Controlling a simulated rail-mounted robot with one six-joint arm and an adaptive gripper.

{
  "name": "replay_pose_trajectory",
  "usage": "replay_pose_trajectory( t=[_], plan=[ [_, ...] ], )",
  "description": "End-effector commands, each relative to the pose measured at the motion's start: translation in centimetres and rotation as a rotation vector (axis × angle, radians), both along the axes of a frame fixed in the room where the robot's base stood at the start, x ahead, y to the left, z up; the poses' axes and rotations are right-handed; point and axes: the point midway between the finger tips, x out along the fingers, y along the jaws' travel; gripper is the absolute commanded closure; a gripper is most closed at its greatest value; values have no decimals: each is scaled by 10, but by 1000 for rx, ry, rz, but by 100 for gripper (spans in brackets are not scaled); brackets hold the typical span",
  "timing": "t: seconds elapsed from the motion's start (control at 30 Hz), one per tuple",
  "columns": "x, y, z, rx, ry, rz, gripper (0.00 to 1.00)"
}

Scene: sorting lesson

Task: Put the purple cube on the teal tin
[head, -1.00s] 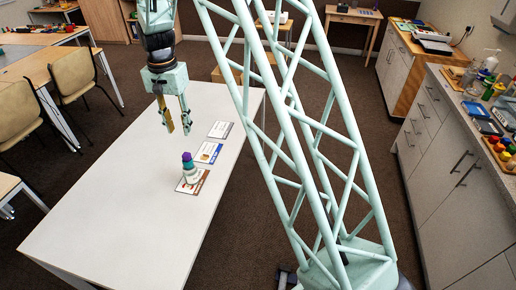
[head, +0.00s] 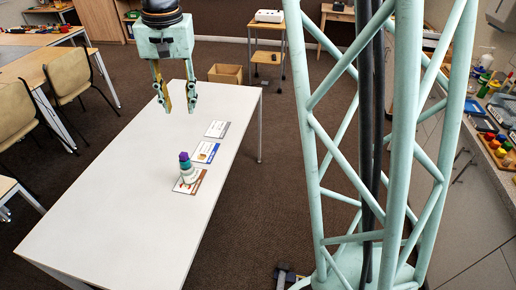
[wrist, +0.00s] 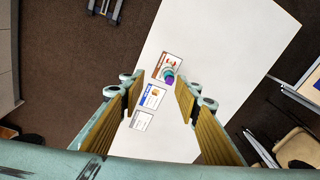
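A small purple piece (head: 184,156), which I take for the purple cube, sits at the top of a short stack on the white table. Directly under it is a teal piece (head: 186,165), which looks like the teal tin, with a whitish piece (head: 188,176) below. The stack stands on the brown-edged card. In the wrist view the purple piece (wrist: 169,79) shows between my fingers, far below, overlapping the teal. My gripper (head: 178,110) is open and empty, high above the table and apart from the stack. The exact contact between the pieces is too small to tell.
A blue-edged card (head: 205,152) and a grey card (head: 217,129) lie in a row behind the brown-edged card (head: 189,187). The rest of the white table (head: 110,205) is bare. Chairs stand at left, and a cluttered counter is at right.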

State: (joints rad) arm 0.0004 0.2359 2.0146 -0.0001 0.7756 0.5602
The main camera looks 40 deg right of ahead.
Motion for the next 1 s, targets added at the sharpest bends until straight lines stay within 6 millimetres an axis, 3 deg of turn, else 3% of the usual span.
replay_pose_trajectory(
  t=[0.43,1.0],
  plan=[
    [-73,0,55,-15,-47,108,70],
    [-171,-1,101,-42,-106,242,70]
  ],
)
